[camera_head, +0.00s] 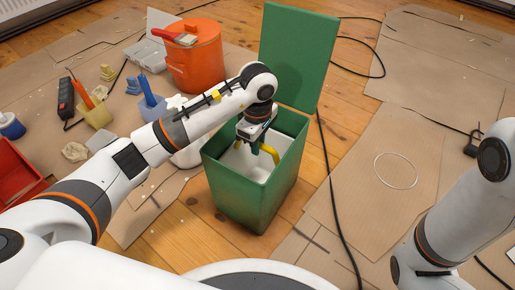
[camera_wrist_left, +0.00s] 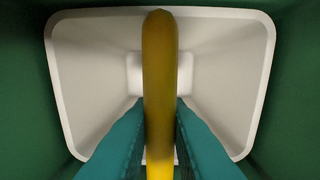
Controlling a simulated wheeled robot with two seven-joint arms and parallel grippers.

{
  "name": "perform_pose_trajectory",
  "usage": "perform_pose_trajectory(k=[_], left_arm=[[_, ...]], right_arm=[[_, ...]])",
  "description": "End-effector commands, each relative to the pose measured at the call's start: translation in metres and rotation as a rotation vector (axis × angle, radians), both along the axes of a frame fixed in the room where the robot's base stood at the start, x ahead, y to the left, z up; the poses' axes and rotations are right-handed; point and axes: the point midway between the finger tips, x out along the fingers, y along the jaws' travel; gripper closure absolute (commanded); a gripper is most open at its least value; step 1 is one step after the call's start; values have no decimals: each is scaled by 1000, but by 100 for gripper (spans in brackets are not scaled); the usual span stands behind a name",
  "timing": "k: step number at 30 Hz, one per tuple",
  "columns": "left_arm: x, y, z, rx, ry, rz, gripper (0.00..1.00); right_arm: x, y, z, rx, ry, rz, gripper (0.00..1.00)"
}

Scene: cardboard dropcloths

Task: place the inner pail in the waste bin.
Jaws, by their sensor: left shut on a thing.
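The green waste bin (camera_head: 240,198) stands on the floor with its lid (camera_head: 299,50) raised at the back. The white inner pail (camera_head: 249,166) is inside the bin, below the rim; how deep it rests I cannot tell. Its yellow handle (camera_head: 271,153) stands up. My left gripper (camera_head: 254,146) reaches into the bin opening and is shut on the handle. In the left wrist view the handle (camera_wrist_left: 160,80) runs between the teal fingertips (camera_wrist_left: 160,135), with the pail (camera_wrist_left: 95,75) below and green bin walls (camera_wrist_left: 25,100) around it. The fingers of my right gripper are out of view.
An orange bucket (camera_head: 194,62) with a red brush stands behind left of the bin. Several small tools and a red tray (camera_head: 18,178) lie at left. A black cable (camera_head: 331,200) runs beside the bin. Cardboard at right is mostly clear, with a thin white ring (camera_head: 396,171).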

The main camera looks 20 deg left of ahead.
Motion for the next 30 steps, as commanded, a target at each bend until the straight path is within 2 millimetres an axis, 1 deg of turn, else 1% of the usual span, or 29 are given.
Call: perform_pose_trajectory(k=[1, 6, 11, 12, 14, 15, 23, 25, 28, 30], left_arm=[[0, 0, -3, -1, -2, 0, 100], [1, 0, -1, 0, -2, 0, 100], [1, 0, -5, 0, -2, 0, 100], [0, 0, -4, 0, -2, 0, 80], [0, 0, -4, 0, -2, 0, 70], [0, 0, -4, 0, -2, 0, 63], [0, 0, -4, 0, -2, 0, 63], [0, 0, -1, 0, -2, 0, 63], [1, 0, 11, 0, -3, 0, 63], [1, 1, 24, 2, -4, 1, 63]], right_arm=[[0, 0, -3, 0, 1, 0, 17], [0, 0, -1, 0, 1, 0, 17], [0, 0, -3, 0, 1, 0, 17], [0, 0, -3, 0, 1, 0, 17], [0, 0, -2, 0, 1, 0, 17], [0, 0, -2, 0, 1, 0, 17], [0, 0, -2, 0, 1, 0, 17], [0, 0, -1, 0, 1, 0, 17], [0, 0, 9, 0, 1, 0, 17], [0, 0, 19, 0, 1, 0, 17]])
